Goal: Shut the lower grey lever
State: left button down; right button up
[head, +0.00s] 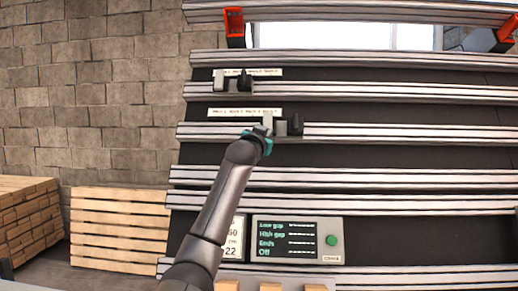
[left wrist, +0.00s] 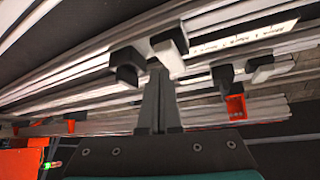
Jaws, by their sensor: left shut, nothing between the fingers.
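The lower grey lever (head: 267,121) stands on the middle rail, just left of a black block (head: 295,125) and under a white label strip. In the left wrist view the lower grey lever (left wrist: 169,58) sits between black parts, right at my fingertips. My left gripper (head: 261,131) reaches up to it from below; its fingers (left wrist: 157,68) are shut and hold nothing. The tips are touching or very close to the lever; I cannot tell which. The gripper hides part of the lever's lower left side. My right gripper is out of view.
A second, upper grey lever (head: 220,79) with a black block (head: 245,82) is on the rail above. A display panel (head: 298,240) stands low in front. Orange brackets (head: 234,27) are at the top. Wooden pallets (head: 118,221) stand at the left.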

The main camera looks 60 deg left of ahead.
pick_arm(q)
jog(key=b+v, duration=0.3)
jog(key=v, duration=0.7)
jog(key=shift+w+d, duration=0.25)
jog(key=shift+d, duration=0.25)
